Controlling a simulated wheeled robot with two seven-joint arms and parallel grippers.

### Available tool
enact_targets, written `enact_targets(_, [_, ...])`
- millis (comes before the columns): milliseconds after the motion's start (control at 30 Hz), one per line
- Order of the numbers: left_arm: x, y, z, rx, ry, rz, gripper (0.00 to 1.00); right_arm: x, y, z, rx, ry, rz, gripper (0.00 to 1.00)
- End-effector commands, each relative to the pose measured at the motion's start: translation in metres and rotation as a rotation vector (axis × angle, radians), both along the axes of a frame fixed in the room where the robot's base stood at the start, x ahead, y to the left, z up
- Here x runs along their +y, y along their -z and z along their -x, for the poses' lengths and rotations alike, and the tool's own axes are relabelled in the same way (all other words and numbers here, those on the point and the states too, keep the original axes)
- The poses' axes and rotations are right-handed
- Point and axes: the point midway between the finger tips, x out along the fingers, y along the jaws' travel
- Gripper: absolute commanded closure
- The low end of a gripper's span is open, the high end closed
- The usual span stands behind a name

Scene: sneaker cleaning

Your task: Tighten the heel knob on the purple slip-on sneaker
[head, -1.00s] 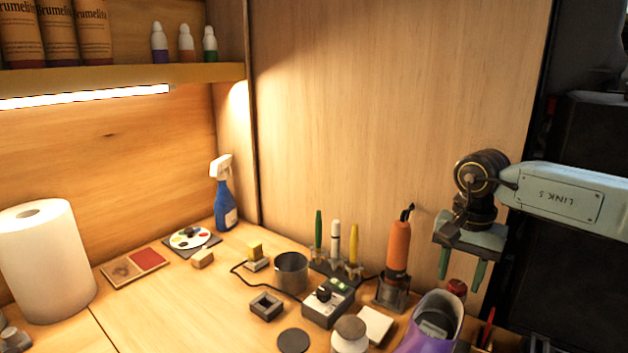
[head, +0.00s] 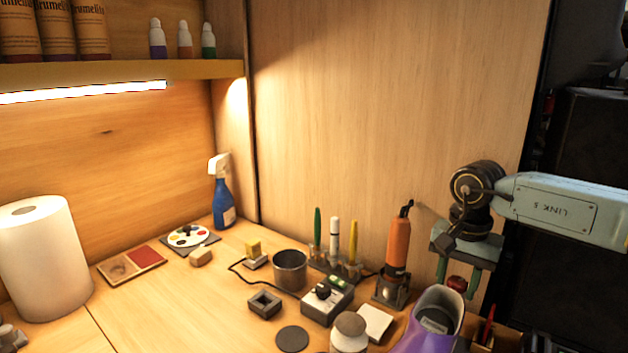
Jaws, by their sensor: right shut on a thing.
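The purple slip-on sneaker (head: 409,338) stands at the lower right, with its opening facing up and its lower part cut off by the picture's edge. A dark red round knob (head: 457,284) shows just behind its upper rim; this looks like the heel knob, and where it joins is hidden. My right gripper (head: 458,278) points down over it, with its green fingers on either side of the knob, shut on it. My left gripper is not in view.
An orange tool (head: 398,243) stands in a holder just left of my right gripper. A jar (head: 349,333), a white pad (head: 375,323) and a small control box (head: 326,304) sit left of the sneaker. The wooden wall panel rises behind.

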Motion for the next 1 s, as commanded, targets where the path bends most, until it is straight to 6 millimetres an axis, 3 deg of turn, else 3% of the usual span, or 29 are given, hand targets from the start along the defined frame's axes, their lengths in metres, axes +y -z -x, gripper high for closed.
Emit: enact_targets(1000, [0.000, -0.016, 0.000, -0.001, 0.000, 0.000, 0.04, -0.002, 0.000, 0.000, 0.023, 0.251, -0.012, 0.74])
